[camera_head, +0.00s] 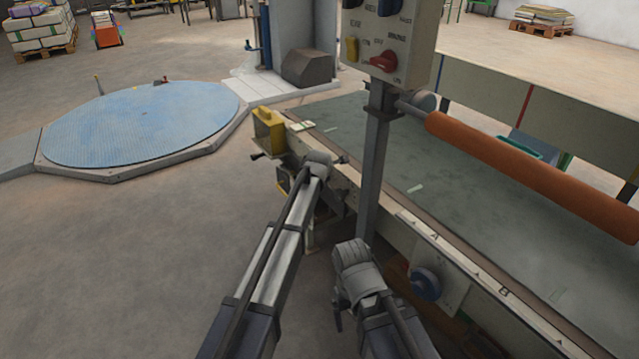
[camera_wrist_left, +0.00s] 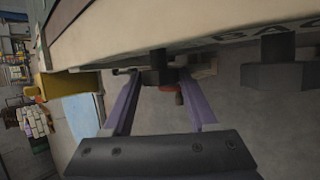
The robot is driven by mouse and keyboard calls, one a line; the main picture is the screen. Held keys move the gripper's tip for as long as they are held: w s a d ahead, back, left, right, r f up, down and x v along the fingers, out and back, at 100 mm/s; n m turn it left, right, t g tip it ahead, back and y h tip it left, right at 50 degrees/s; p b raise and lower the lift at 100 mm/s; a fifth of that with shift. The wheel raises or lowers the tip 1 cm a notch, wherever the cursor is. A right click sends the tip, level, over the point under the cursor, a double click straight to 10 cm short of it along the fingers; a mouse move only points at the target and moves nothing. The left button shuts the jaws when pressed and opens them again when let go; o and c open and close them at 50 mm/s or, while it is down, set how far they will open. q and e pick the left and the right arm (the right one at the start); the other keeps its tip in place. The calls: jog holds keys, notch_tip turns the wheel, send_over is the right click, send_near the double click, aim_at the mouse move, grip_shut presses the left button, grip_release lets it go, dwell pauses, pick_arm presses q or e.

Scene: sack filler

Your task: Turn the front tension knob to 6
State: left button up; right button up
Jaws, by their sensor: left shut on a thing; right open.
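In the left wrist view my left gripper (camera_wrist_left: 160,82) has its two purple fingers on either side of a dark knob (camera_wrist_left: 157,66) under the pale machine edge, and is shut on it. A larger dark knob (camera_wrist_left: 278,75) sits to the right, apart from the fingers. In the head view the left wrist reaches the conveyor's near side, and its fingers are hidden. A blue-grey knob (camera_head: 427,283) shows on a pale side panel (camera_head: 450,290). My right gripper (camera_head: 338,305) is open and empty, left of that knob. No knob scale or number is readable.
A control box (camera_head: 390,45) with a red switch stands on a grey post (camera_head: 373,170) beside the conveyor belt (camera_head: 420,170). An orange roller (camera_head: 530,175) crosses above the belt. A yellow block (camera_head: 268,130) is at the conveyor's end.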

pick_arm(q)
jog(key=shift+s+d+f+m+t+y+b, duration=0.2)
jog(key=shift+t+y+b, duration=0.25)
jog(key=shift+t+b, duration=0.7)
jog(key=shift+w+a+f+m+t+y+b, duration=0.1)
jog(key=shift+m+t+y+b, duration=0.3)
jog(key=shift+b, duration=1.25)
jog(key=shift+s+d+f+m+t+y+b, duration=0.15)
jog(key=shift+t+y+b, duration=0.4)
jog(key=shift+t+b, duration=0.65)
jog(key=shift+a+g, duration=0.1)
jog(key=shift+g, duration=0.15)
jog(key=o, duration=1.4)
jog(key=shift+r, duration=0.1)
jog(key=shift+c, duration=0.2)
jog(key=shift+r, duration=0.1)
